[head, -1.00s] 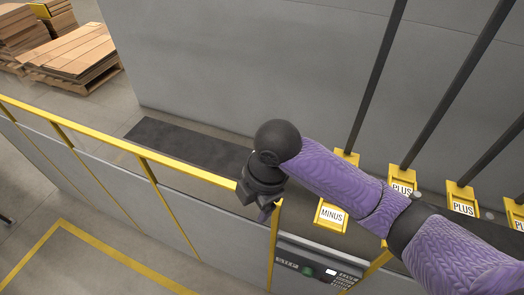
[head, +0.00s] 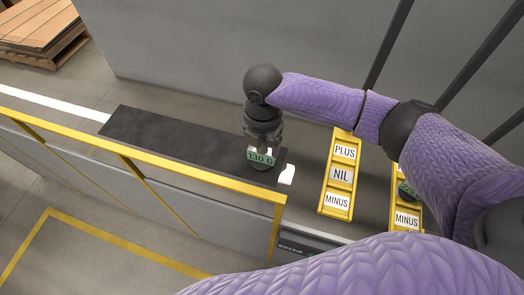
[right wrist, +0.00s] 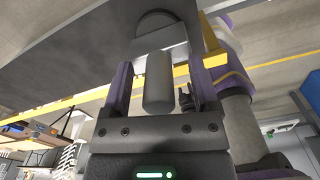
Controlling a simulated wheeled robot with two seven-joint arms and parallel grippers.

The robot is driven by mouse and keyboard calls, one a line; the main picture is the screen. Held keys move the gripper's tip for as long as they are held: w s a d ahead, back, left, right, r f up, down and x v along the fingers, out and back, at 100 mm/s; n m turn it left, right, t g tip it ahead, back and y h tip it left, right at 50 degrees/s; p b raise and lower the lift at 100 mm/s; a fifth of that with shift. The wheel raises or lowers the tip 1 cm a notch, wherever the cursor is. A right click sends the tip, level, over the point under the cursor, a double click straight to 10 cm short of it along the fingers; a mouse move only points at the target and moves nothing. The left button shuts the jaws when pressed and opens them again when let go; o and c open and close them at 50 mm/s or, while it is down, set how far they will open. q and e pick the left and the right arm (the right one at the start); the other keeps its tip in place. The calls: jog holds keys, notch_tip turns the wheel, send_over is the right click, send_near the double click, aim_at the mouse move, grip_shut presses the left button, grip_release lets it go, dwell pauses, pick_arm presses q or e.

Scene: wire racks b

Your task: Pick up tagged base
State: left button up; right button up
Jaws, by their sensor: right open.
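A small base with a green tag reading 130 G (head: 261,155) stands near the right end of a dark flat slab (head: 165,140) in the head view. My right gripper (head: 262,143) is right over it, pointing down, and hides its upper part. In the right wrist view, the open fingers of my right gripper (right wrist: 163,85) stand on either side of a grey cylinder (right wrist: 157,82) with a pale block (right wrist: 160,45) beyond it. I cannot tell whether the fingers touch it. My left gripper is not in view.
A yellow rail (head: 150,160) runs along the front of the slab. Yellow racks labelled PLUS, NIL and MINUS (head: 340,173) stand to the right, and a green item (head: 406,189) shows in the farther one. A white piece (head: 288,174) lies beside the slab's right end.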

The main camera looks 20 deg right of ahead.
jog(key=shift+s, duration=0.1)
jog(key=c, duration=0.5)
grip_shut()
